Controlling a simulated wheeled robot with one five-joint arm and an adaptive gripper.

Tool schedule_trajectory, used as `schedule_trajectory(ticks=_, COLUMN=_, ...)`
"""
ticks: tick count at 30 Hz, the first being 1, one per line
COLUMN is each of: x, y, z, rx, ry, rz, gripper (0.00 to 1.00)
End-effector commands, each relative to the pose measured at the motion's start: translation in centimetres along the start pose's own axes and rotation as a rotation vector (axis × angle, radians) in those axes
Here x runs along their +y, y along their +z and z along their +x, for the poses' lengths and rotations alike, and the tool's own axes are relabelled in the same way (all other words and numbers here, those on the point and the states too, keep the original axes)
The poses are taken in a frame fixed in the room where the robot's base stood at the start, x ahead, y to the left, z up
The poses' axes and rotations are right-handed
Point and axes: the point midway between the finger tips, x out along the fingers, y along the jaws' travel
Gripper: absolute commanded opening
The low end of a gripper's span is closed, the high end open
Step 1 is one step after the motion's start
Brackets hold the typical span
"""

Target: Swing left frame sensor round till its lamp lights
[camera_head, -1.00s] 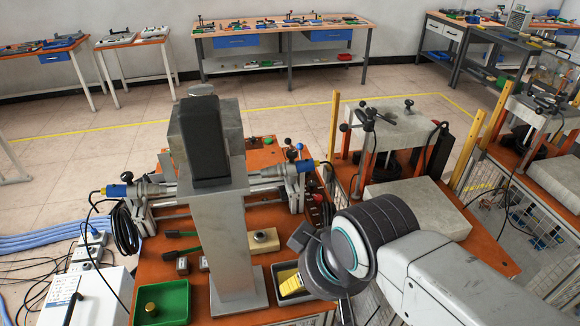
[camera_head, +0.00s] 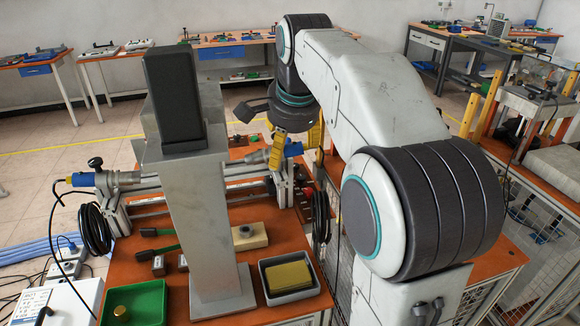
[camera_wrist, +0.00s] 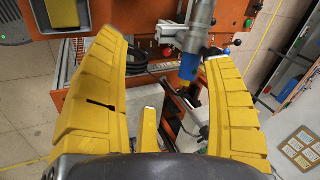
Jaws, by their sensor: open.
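Two blue-ended sensors with silver barrels sit at the ends of the metal frame on the orange bench. One (camera_head: 86,180) is at the left of the head view. The other (camera_head: 293,149) is at the right, beside my gripper (camera_head: 295,148). I cannot tell which of them the task calls left. My gripper is open, its yellow fingers pointing down around the right-hand sensor. In the wrist view, a silver barrel with a blue end (camera_wrist: 189,68) shows between the fingers (camera_wrist: 164,58), nearer the right one. I cannot make out contact or a lit lamp.
A grey column (camera_head: 209,220) with a black box on top stands close on the left. A green tray (camera_head: 150,306), a grey tray with a yellow block (camera_head: 289,277) and a beige block (camera_head: 249,236) lie on the bench. Black cable coils hang by both frame ends.

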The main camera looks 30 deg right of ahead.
Motion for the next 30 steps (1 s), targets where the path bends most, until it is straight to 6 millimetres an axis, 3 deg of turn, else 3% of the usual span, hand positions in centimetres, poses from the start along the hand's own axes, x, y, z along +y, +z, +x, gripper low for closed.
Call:
schedule_trajectory(ticks=1, x=-0.6, y=-0.8, z=1.6, rx=0.006, ry=0.000, rz=0.070, gripper=0.77)
schedule_trajectory(ticks=3, x=-1.4, y=-1.8, z=2.6, rx=0.012, ry=-0.001, rz=0.161, gripper=0.77)
schedule_trajectory(ticks=12, x=-3.3, y=-4.5, z=5.2, rx=0.029, ry=-0.007, rz=0.407, gripper=0.77)
schedule_trajectory(ticks=17, x=-3.5, y=-4.9, z=6.1, rx=0.031, ry=-0.008, rz=0.448, gripper=0.77)
schedule_trajectory(ticks=30, x=-3.5, y=-5.1, z=11.2, rx=0.031, ry=-0.006, rz=0.451, gripper=0.77)
